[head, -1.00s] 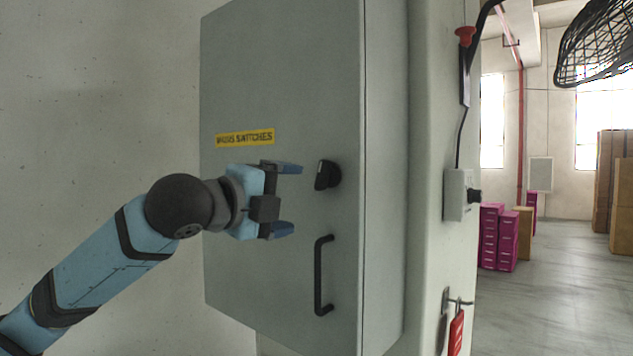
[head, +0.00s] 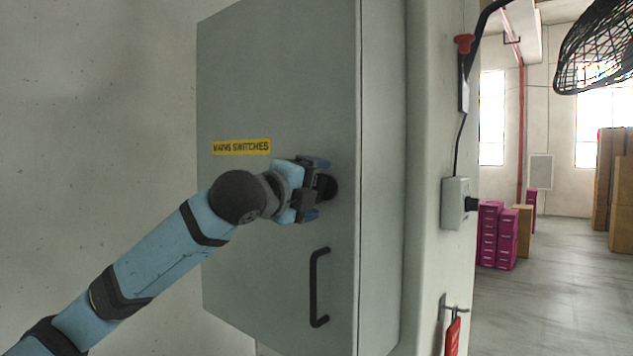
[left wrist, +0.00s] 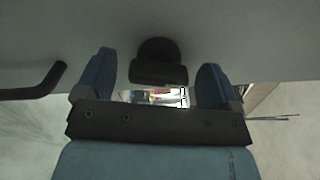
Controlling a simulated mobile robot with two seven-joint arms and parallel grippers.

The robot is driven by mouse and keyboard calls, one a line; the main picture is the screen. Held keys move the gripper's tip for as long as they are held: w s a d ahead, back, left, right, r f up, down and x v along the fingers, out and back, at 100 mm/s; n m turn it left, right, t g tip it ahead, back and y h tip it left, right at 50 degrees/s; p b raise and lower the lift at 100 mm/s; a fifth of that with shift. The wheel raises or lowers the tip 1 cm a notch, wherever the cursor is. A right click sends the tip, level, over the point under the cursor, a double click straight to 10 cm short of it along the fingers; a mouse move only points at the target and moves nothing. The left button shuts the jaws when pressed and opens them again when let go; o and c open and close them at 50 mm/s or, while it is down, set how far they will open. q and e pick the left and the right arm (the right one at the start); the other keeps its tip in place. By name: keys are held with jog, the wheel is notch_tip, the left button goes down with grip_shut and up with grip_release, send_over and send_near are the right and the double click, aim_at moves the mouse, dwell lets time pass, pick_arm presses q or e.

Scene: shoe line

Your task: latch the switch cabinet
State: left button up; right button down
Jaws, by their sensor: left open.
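The grey switch cabinet (head: 270,80) hangs on the wall with its door flush, as far as I can see, and a yellow "MAINS SWITCHES" label (head: 241,147). Its black latch knob (head: 331,187) is partly hidden behind my left gripper (head: 318,188). In the left wrist view the knob (left wrist: 158,72) lies between the two blue fingers of the open gripper (left wrist: 157,80), with a gap on each side. A black bar handle (head: 315,288) is on the door below the knob. My right gripper is not in view.
Right of the cabinet, a wall edge carries a grey switch box (head: 455,203) with a cable and a red tag (head: 452,337) on a hook. Magenta boxes (head: 498,235) and brown cartons (head: 615,190) stand farther back. A black mesh shade (head: 597,48) hangs at top right.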

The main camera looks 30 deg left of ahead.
pick_arm(q)
jog(key=shift+w+d, duration=0.1)
jog(key=shift+w, duration=0.5)
jog(key=c, duration=0.9)
jog(key=shift+r+n+p, duration=0.1)
jog(key=shift+n+p, duration=0.8)
jog(key=shift+n, duration=0.7)
jog(key=o, duration=0.9)
